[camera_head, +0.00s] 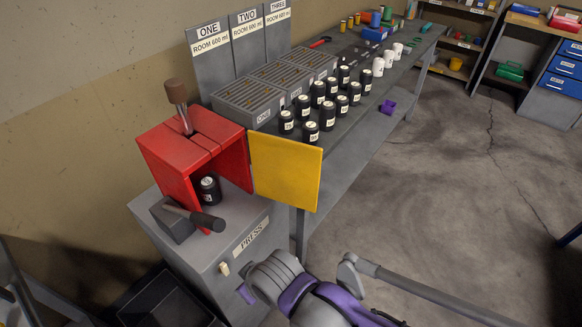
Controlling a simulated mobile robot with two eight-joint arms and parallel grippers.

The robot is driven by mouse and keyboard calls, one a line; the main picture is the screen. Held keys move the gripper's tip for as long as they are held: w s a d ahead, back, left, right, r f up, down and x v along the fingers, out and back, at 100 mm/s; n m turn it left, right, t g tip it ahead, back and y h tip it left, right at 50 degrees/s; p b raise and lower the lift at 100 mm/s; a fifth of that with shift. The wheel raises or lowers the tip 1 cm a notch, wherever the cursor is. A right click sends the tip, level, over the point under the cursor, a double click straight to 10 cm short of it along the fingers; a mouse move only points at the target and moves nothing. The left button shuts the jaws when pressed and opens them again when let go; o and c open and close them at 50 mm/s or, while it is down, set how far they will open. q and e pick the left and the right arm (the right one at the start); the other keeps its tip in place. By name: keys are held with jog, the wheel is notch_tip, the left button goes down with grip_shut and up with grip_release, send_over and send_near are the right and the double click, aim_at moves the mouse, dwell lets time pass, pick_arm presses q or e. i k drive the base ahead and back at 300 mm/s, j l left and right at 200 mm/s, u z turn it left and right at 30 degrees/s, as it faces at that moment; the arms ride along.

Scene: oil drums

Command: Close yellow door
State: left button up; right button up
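The yellow door (286,171) stands open at the right side of the red press housing (172,146), swung out toward the workbench. The housing's front is uncovered, and a black can (209,189) stands inside it. My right arm comes in from the bottom, right of centre. What appears to be my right gripper (246,292) is low in front of the grey press cabinet, below the door and apart from it. Its fingers are mostly hidden, so I cannot tell whether it is open. My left gripper is not in view.
A lever with a black grip (207,221) sticks out in front of the press. The grey workbench (345,133) behind the door holds several black cans, white cups and grey crates. A black bin (165,304) is at lower left. The floor at right is clear.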

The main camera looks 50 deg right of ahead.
aim_at(285, 171)
jog(key=k+l, duration=0.1)
jog(key=l, duration=2)
jog(key=k+l, duration=0.15)
jog(key=l, duration=0.9)
jog(key=l+u, duration=0.6)
jog(key=u, duration=0.25)
jog(key=i+u, duration=0.3)
jog(key=k+l+z, duration=0.15)
jog(key=z, duration=0.2)
jog(key=k, duration=0.1)
